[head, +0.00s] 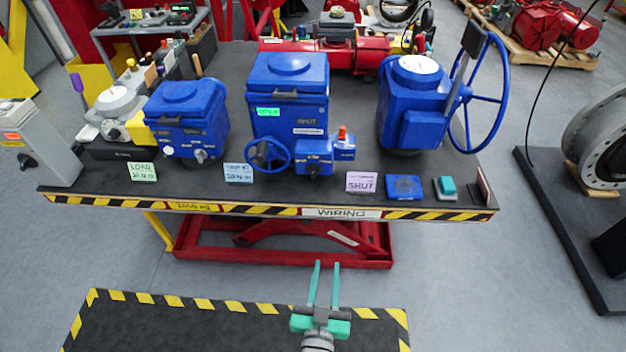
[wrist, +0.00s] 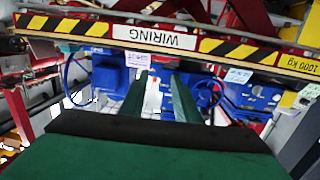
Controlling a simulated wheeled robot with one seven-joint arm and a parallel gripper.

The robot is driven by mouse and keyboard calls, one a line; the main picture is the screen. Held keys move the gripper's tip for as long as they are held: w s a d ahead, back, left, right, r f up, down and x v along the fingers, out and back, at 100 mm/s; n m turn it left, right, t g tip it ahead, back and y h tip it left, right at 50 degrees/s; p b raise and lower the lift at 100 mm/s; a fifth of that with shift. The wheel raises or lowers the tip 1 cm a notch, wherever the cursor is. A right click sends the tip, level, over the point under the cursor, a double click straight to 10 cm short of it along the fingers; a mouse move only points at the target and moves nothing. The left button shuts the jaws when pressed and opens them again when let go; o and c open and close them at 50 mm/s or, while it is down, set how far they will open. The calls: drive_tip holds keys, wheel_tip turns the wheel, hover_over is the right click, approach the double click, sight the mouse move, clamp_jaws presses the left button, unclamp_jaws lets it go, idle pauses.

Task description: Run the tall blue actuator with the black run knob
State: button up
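The tall blue actuator (head: 289,75) stands in the middle of the bench, with a lit green display and a label that seems to read SHUT. A blue handwheel (head: 268,153) is at its front. A small blue control box (head: 315,155) sits beside the handwheel, with a dark knob low on its front. Whether this is the run knob is too small to tell. My gripper (head: 326,268) is in front of the bench, well short of the actuator. Its two green fingers are apart with nothing between them; they also show in the wrist view (wrist: 160,100), which looks upside down.
A shorter blue actuator (head: 187,115) stands left, and one with a large side handwheel (head: 415,100) stands right. Paper notes and a teal-topped button (head: 445,187) lie along the striped bench edge (head: 270,210). A red lift frame is below. A striped mat (head: 220,325) covers the floor.

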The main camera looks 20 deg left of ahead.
drive_tip(key=n+y, duration=0.1)
drive_tip(key=y, duration=0.1)
approach(313, 175)
drive_tip(key=shift+t, duration=0.4)
drive_tip(key=x, duration=0.8)
drive_tip(key=shift+f, duration=0.2)
drive_tip(key=shift+c, duration=0.2)
clamp_jaws()
